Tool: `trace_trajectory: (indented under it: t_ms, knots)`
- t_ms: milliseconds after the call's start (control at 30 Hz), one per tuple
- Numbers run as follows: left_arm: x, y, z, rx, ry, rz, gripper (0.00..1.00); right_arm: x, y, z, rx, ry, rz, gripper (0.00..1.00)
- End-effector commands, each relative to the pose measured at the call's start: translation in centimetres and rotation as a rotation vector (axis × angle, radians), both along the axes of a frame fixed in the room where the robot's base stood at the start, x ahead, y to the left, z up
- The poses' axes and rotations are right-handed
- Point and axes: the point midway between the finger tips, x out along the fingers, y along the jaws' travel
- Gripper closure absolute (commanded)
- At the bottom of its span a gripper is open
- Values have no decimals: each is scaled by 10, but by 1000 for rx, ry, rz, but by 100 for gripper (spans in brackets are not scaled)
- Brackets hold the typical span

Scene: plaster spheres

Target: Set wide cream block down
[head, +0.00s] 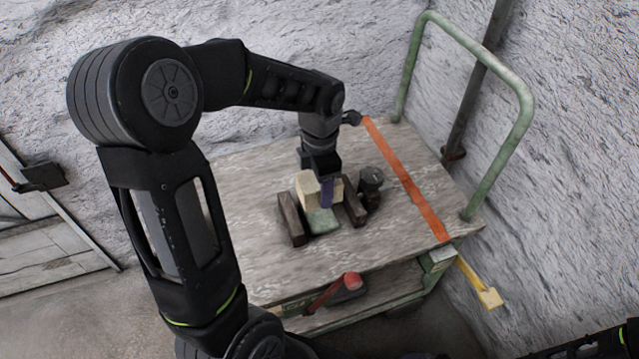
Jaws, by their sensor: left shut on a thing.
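The wide cream block (309,188) is in my left gripper (325,192), which is shut on it from above. The block sits over a greenish flat block (322,220) on the wooden cart top (255,215). A dark brown block (291,219) stands on the left of the green one and another dark block (354,205) on its right. I cannot tell whether the cream block touches anything beneath it. The gripper hides part of the cream block. My right gripper does not show; only a bit of dark arm is at the lower right corner.
A small black round object (371,180) stands right of the blocks. An orange strap (405,180) crosses the cart top. The green cart handle (520,120) rises at the right. A red-ended tool (352,281) shows at the lower shelf. The left and front cart top is clear.

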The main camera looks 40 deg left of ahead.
Motion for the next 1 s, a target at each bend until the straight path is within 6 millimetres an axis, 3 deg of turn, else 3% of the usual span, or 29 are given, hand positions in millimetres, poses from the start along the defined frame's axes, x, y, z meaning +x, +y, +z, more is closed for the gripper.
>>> trace_trajectory:
  t_ms: [500, 1000]
  knots:
    - [0, 0, -46, 0, 0, 0, 100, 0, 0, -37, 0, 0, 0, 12]
    - [0, 0, -54, 0, -1, 1, 100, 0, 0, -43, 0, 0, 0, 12]
